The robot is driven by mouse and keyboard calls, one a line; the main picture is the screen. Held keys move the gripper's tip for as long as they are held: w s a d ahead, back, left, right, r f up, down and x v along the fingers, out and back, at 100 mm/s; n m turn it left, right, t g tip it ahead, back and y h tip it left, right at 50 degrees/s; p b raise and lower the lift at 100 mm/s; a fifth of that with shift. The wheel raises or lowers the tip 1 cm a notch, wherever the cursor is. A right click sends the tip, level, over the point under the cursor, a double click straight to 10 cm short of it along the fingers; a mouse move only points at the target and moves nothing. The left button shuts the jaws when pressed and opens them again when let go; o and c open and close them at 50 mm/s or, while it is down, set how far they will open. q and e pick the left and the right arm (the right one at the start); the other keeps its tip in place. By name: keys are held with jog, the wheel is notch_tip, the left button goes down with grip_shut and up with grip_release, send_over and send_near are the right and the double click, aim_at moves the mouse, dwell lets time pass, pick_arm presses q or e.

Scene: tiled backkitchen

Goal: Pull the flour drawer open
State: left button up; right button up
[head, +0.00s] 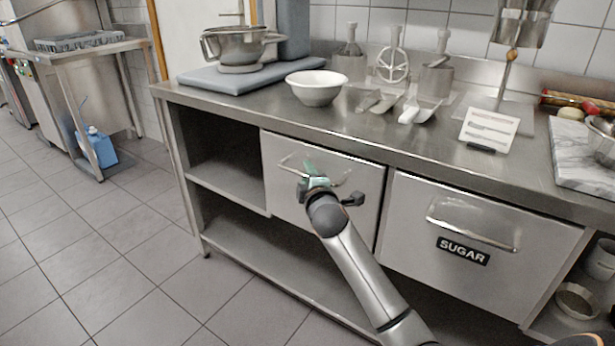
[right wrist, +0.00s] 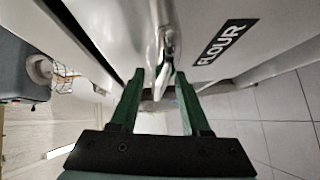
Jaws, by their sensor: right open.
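The flour drawer (head: 282,188) is the left of two metal drawer fronts under the counter and appears shut. Its curved bar handle (head: 338,180) is partly hidden behind my right gripper (head: 312,174). The right wrist view shows the black "FLOUR" label (right wrist: 225,43) and the metal handle (right wrist: 166,52). There my right gripper (right wrist: 160,78) has its two green fingers apart, with the handle's bar in line with the gap between the tips. I cannot tell whether a finger touches it. My left gripper is not in view.
The sugar drawer (head: 480,242) is just to the right, with its own protruding handle (head: 470,234). The steel counter (head: 262,112) overhangs above, holding a white bowl (head: 316,88) and scoops. Open shelves (head: 228,180) lie left. The tiled floor (head: 120,240) in front is clear.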

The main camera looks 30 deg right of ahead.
grip_shut()
dwell(1.3)
